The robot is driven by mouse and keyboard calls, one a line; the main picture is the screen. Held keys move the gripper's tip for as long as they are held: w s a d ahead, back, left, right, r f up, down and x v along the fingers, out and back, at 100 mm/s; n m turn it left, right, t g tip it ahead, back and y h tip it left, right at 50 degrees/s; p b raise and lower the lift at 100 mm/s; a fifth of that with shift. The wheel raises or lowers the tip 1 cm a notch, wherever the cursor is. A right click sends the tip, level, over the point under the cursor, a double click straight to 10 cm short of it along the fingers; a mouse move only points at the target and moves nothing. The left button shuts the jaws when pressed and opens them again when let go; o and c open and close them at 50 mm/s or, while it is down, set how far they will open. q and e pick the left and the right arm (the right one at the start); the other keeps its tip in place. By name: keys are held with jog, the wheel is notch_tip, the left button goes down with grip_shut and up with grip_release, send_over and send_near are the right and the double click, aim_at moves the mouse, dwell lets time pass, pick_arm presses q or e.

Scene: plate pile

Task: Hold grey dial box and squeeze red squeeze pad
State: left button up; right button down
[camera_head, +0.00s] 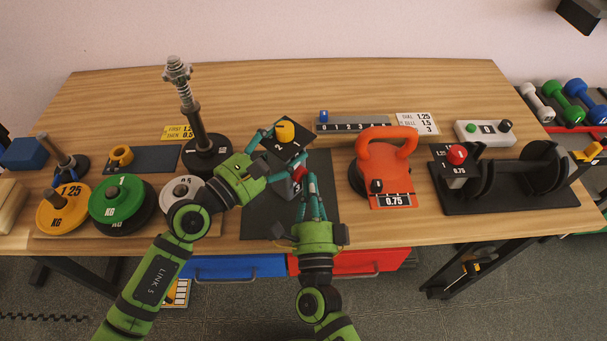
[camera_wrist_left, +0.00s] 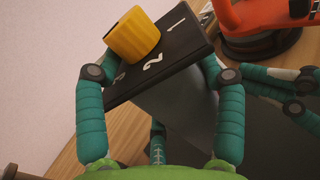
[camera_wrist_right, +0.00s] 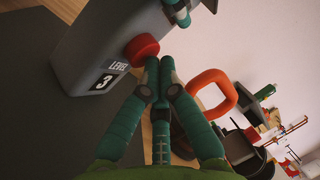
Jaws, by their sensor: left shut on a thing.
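The grey dial box (camera_head: 290,152) has a dark numbered top and a yellow dial (camera_head: 285,131). It is tilted above the black mat (camera_head: 262,218). My left gripper (camera_head: 279,156) is shut on the box, with fingers on opposite sides in the left wrist view (camera_wrist_left: 155,75). The red squeeze pad (camera_wrist_right: 141,48) sticks out of the box's side, near a label reading LEVEL 3 (camera_wrist_right: 108,76). My right gripper (camera_wrist_right: 158,66) has its fingertips together beside the pad. I cannot tell whether they touch it. In the head view, the pad (camera_head: 299,173) is partly hidden by fingers.
Weight plates (camera_head: 118,196) and an upright post (camera_head: 190,115) stand to the left.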

jog(key=shift+w+a, duration=0.3)
jog(key=shift+a, duration=0.05)
dwell(0.4)
jog(key=shift+d, duration=0.1)
jog(key=shift+s+d, duration=0.75)
jog(key=shift+s, duration=0.1)
jog(key=shift+s+d, duration=1.75)
jog(key=shift+d, duration=0.05)
dwell(0.8)
jog(key=s+d, duration=0.2)
jog(key=shift+s+d, duration=0.4)
jog(key=shift+a, duration=0.1)
jog(key=shift+w+a, duration=0.1)
jog(key=shift+w, duration=0.05)
